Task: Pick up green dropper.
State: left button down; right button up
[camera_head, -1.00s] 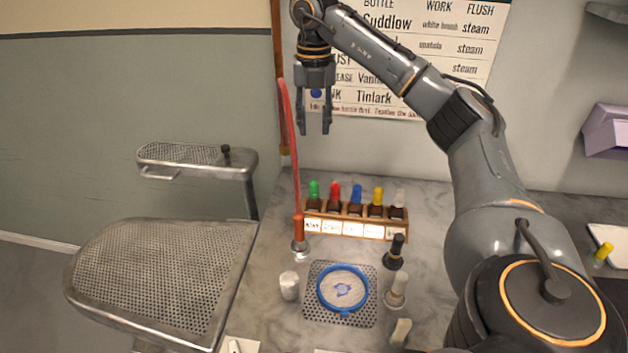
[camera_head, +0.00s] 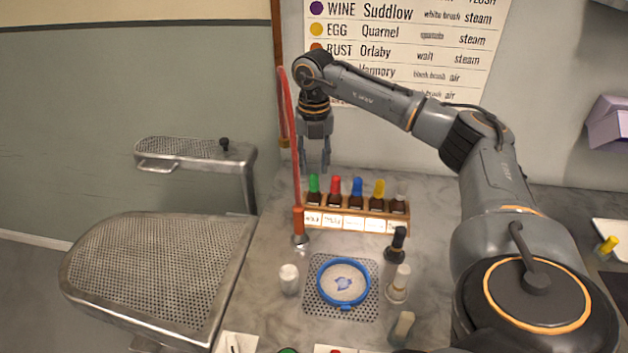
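The green dropper (camera_head: 314,186) stands upright at the left end of a wooden rack (camera_head: 357,226) on the marble counter. Only its green top and part of its dark bottle show above the rack. My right gripper (camera_head: 316,168) points down just above the green top in the picture. Its two fingers are apart with nothing between them. I cannot tell exactly how far it is from the top in depth. My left gripper is not in view.
Red (camera_head: 335,187), blue (camera_head: 356,188), yellow (camera_head: 378,189) and pale-topped bottles share the rack. A red hose (camera_head: 291,140) rises close to the gripper's left. A blue hoop (camera_head: 343,283) and small bottles stand in front. A perforated metal board (camera_head: 160,275) is left.

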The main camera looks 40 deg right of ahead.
aim_at(314, 175)
jog(key=shift+f+p, duration=0.35)
jog(key=shift+f, duration=1.65)
jog(key=c, duration=0.5)
jog(key=shift+c, duration=0.2)
jog(key=shift+r, duration=0.1)
notch_tip(314, 175, up, 10)
jog(key=shift+b, duration=0.65)
